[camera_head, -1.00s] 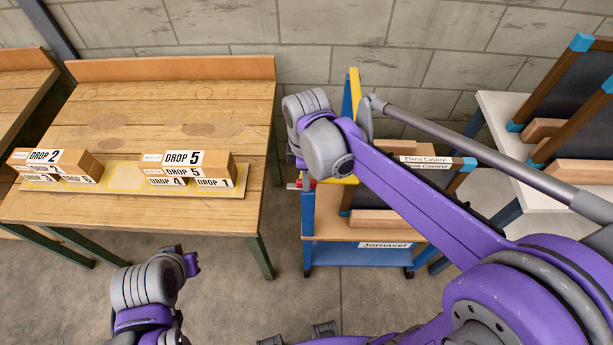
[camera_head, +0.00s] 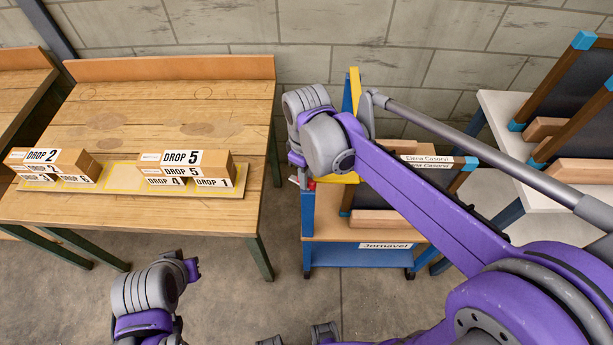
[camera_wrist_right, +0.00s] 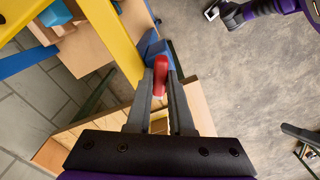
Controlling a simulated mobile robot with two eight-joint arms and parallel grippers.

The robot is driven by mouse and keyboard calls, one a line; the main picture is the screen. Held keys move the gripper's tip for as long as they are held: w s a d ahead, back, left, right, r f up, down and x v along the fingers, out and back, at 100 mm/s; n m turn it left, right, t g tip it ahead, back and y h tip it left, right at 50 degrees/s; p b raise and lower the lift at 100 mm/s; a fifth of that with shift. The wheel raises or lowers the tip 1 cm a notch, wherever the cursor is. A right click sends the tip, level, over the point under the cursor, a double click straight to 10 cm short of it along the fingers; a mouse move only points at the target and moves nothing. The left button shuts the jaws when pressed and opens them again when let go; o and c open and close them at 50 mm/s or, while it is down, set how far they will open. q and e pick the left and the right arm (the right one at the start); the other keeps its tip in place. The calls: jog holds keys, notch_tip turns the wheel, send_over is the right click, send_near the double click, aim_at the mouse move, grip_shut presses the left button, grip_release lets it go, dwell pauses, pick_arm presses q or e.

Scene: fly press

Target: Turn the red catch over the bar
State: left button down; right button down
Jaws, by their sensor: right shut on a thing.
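The red catch (camera_wrist_right: 160,72) is between the fingertips of my right gripper (camera_wrist_right: 160,88) in the right wrist view, and the gripper is shut on it. A blue block (camera_wrist_right: 151,48) sits just beyond the catch, next to a long yellow beam (camera_wrist_right: 108,42). I cannot tell whether the catch lies over a bar. In the head view my right wrist hides most of this, and a small red part (camera_head: 311,184) shows below it. My left gripper (camera_head: 191,269) is low in the head view, away from the trolley; its fingers are unclear.
The blue and yellow trolley (camera_head: 357,256) carries framed panels and a "Jornavel" label. A wooden table (camera_head: 110,215) at left holds several DROP-labelled blocks. A white table (camera_head: 497,115) with framed boards stands at right. Floor between table and trolley is clear.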

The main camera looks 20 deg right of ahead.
jog(key=m, duration=0.6)
jog(key=shift+d+b, duration=0.1)
jog(key=shift+b, duration=0.25)
jog(key=m, duration=0.5)
jog(key=shift+d+m, duration=0.1)
jog(key=shift+m, duration=0.3)
jog(key=shift+w, duration=0.1)
jog(key=c, duration=0.8)
grip_release()
notch_tip(320, 180, up, 11)
jog(key=shift+f, duration=0.1)
jog(key=s+d+f+n+t, duration=0.1)
jog(key=s+d+f+t, duration=0.1)
jog(key=s+f, duration=0.4)
jog(key=s+d+f+n+t, duration=0.2)
jog(key=s+d+f+t, duration=0.1)
jog(key=s+f, duration=0.4)
jog(key=shift+s+d+f+t, duration=0.15)
jog(key=shift+d+f+t, duration=0.15)
jog(key=shift+d+f, duration=0.3)
